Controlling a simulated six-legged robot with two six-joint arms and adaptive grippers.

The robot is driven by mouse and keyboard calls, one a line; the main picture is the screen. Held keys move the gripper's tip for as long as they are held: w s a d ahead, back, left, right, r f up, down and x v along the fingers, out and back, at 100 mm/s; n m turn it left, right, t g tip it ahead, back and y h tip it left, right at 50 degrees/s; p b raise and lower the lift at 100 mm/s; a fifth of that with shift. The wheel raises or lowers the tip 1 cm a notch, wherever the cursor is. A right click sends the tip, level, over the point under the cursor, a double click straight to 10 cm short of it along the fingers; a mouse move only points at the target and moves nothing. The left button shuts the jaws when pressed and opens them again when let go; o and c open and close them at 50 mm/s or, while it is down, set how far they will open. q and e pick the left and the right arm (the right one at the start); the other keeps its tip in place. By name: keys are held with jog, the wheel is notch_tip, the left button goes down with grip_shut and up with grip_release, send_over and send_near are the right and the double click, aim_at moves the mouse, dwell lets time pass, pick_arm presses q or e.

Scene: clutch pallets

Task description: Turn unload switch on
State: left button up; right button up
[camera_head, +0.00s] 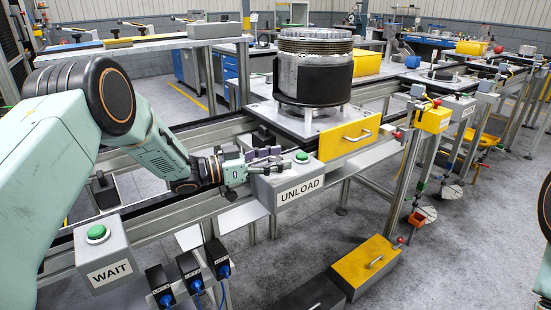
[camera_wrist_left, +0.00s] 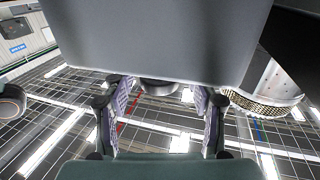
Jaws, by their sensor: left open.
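The grey UNLOAD box (camera_head: 290,190) stands on the rail, with a green button (camera_head: 301,156) on its top. My left gripper (camera_head: 280,159) is open and reaches in from the left, its fingertips just short of the button. In the left wrist view the grey box (camera_wrist_left: 160,35) fills the top of the picture. A dark round part (camera_wrist_left: 159,89), seemingly the button, shows between the spread fingers of the gripper (camera_wrist_left: 163,105). Contact cannot be told. My right gripper is not in view.
A grey WAIT box (camera_head: 108,262) with its own green button (camera_head: 97,232) stands at the lower left. A dark clutch drum (camera_head: 313,75) sits on a pallet behind the UNLOAD box.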

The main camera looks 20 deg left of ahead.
aim_at(275, 158)
pick_arm(q)
jog(key=shift+r, duration=0.1)
notch_tip(275, 158, up, 10)
jog(key=shift+f, duration=0.1)
dwell(0.5)
